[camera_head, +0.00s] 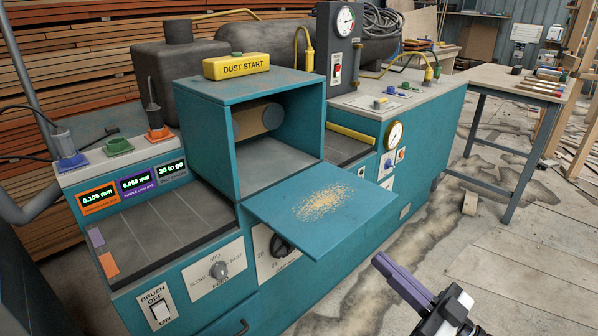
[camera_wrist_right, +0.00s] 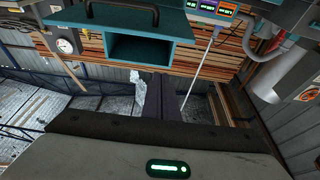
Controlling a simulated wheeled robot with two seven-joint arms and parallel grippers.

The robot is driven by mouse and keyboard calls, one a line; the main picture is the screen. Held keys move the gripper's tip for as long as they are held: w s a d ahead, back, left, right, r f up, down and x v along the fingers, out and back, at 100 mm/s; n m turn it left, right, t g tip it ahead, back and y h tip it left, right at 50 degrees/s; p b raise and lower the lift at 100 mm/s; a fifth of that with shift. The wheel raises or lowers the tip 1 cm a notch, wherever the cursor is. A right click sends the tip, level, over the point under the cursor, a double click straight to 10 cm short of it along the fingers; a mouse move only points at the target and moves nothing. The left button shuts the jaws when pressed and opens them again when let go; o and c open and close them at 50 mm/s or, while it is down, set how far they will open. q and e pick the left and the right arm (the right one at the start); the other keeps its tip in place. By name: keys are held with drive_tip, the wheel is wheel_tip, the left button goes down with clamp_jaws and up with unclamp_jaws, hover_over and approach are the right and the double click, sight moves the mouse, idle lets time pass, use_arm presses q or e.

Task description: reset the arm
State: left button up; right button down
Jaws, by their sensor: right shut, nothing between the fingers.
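My right gripper (camera_head: 381,260) is at the lower right in the head view, with long purple fingers pointing up and left. Its fingers are shut with nothing between them. It is in front of the teal machine (camera_head: 222,115), to the right of and apart from its fold-out shelf (camera_head: 270,225). In the wrist view, the dark fingers (camera_wrist_right: 160,84) show near the middle, with the teal machine (camera_wrist_right: 115,22) at the top. My left gripper does not show in either view.
The shelf holds a patch of sawdust (camera_head: 325,201) and juts toward my right arm. A yellow DUST START box (camera_head: 237,66) sits on top of the machine. A workbench (camera_head: 500,82) stands at the right. The floor (camera_head: 500,270) right of the gripper is clear.

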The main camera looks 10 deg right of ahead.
wheel_tip(320, 180, down, 9)
drive_tip(key=s+m+h, duration=0.1)
drive_tip(key=m+h, duration=0.3)
drive_tip(key=h, duration=0.2)
drive_tip(key=s+a+f+g+h, duration=0.1)
drive_tip(key=s+a+f+g, duration=0.4)
drive_tip(key=s+f, duration=0.3)
drive_tip(key=s+a+f+g+h, duration=0.1)
drive_tip(key=s+a+f+g, duration=0.3)
drive_tip(key=s+f, duration=0.4)
wheel_tip(320, 180, down, 3)
drive_tip(key=shift+a+r+g+h, duration=0.1)
drive_tip(key=shift+a+g+h, duration=0.25)
drive_tip(key=shift+g+h, duration=0.05)
